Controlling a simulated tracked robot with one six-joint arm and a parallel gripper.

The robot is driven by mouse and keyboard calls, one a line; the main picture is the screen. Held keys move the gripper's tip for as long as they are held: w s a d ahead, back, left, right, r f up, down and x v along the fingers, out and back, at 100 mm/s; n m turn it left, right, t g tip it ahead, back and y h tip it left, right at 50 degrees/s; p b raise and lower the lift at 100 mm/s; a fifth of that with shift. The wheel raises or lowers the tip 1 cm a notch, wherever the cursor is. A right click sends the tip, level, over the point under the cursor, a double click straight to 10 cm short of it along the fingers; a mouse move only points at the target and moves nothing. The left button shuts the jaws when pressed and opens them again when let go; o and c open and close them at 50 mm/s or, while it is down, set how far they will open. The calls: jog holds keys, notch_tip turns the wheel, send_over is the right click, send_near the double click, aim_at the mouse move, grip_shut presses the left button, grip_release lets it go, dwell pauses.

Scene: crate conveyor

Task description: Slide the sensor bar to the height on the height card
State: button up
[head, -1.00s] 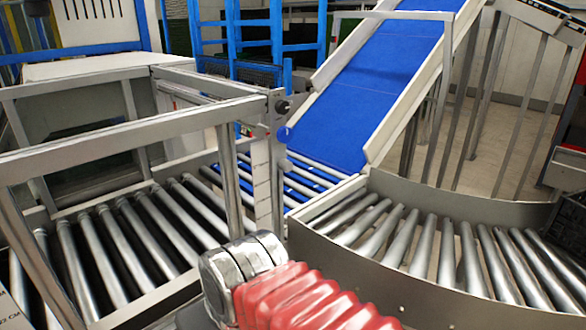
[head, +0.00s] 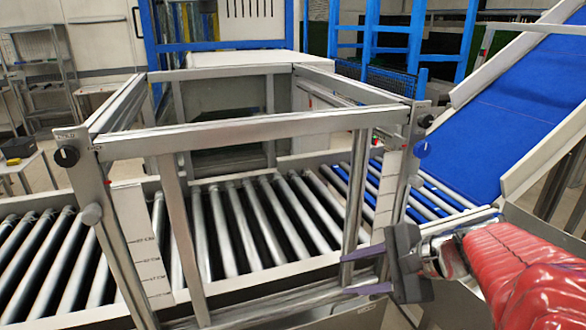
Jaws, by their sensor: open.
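A metal frame spans the roller conveyor. Its front crossbar (head: 260,131) looks level and may be the sensor bar; I cannot tell for certain. White scale strips with marks stand beside the left post (head: 146,255) and right post (head: 388,190); the marks are too small to read surely. My gripper (head: 349,274) is open and empty, its dark fingers pointing left, low in front of the frame's right side. I cannot make out the height card.
Conveyor rollers (head: 235,230) run under and left of the frame. A blue sloped belt (head: 500,125) rises at the right. A blue rack (head: 395,45) stands behind. A small table (head: 25,170) with a dark item is at the far left.

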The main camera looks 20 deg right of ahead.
jog(key=d+r+m+t+h, duration=0.1)
jog(key=d+r+m+t, duration=0.45)
jog(key=d+m, duration=0.35)
jog(key=m+t+h, duration=0.4)
jog(key=m+t, duration=0.1)
jog(key=m, duration=0.1)
send_near(420, 184)
jog(key=shift+g, duration=0.25)
jog(key=s, duration=0.4)
jog(key=shift+s+d+r, duration=0.15)
jog(key=shift+s+r, duration=0.1)
jog(key=shift+s, duration=0.15)
jog(key=shift+w+a, duration=0.15)
jog(key=shift+w, duration=3.3)
jog(key=shift+w+a, duration=0.15)
jog(key=shift+w, duration=3.3)
grip_shut()
